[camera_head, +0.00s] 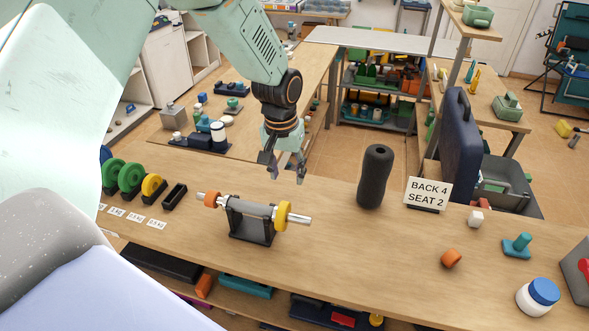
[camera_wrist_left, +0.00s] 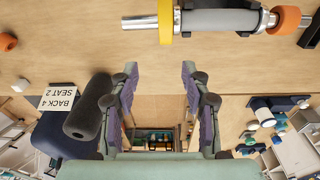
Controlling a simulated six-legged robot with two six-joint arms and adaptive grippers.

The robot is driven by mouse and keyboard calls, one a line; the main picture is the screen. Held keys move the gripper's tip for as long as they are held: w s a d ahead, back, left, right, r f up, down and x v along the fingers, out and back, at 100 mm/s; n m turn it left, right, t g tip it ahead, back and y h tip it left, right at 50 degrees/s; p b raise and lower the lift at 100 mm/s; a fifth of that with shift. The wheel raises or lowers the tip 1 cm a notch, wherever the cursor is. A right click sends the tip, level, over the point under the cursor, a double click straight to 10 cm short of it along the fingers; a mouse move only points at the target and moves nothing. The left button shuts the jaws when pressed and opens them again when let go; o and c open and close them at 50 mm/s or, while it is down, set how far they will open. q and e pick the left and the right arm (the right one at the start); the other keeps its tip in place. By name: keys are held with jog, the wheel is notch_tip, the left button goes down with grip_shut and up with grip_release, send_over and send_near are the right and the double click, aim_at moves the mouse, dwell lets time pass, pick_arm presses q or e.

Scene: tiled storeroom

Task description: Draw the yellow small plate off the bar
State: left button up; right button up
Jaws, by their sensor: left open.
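The yellow small plate (camera_head: 282,215) is on the right end of a short bar (camera_head: 300,218) that lies across a black cradle (camera_head: 250,226) on the wooden bench. An orange collar or plate (camera_head: 211,199) is at the bar's left end. The yellow plate also shows edge-on at the top of the left wrist view (camera_wrist_left: 165,20), with the bar end (camera_wrist_left: 138,22) sticking out past it. My left gripper (camera_head: 286,178) is open and empty, above the bench and behind the bar, apart from the plate. My right gripper does not show.
A black foam roller (camera_head: 374,176) stands upright right of the bar, beside a sign (camera_head: 427,192). A rack with green and yellow plates (camera_head: 130,178) is at left.

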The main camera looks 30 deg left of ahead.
aim_at(283, 206)
pick_arm(q)
jog(key=shift+s+d+f+g, duration=0.1)
jog(key=shift+s+f+g, duration=0.1)
jog(key=shift+s+g, duration=0.55)
jog(key=f, duration=0.2)
jog(key=s+f, duration=0.1)
jog(key=shift+a+f, duration=0.15)
jog(key=shift+a, duration=0.25)
jog(key=f, duration=0.3)
jog(key=shift+w+d+f, duration=0.1)
jog(key=shift+w+d, duration=0.2)
jog(key=shift+w+f, duration=0.1)
jog(key=shift+f, duration=0.4)
jog(key=shift+s+a, duration=0.2)
jog(key=shift+s, duration=0.05)
jog(key=shift+w+d, duration=0.2)
jog(key=shift+w, duration=0.05)
jog(key=c, duration=0.6)
jog(key=shift+s+a, duration=0.15)
jog(key=shift+s, duration=0.05)
grip_shut()
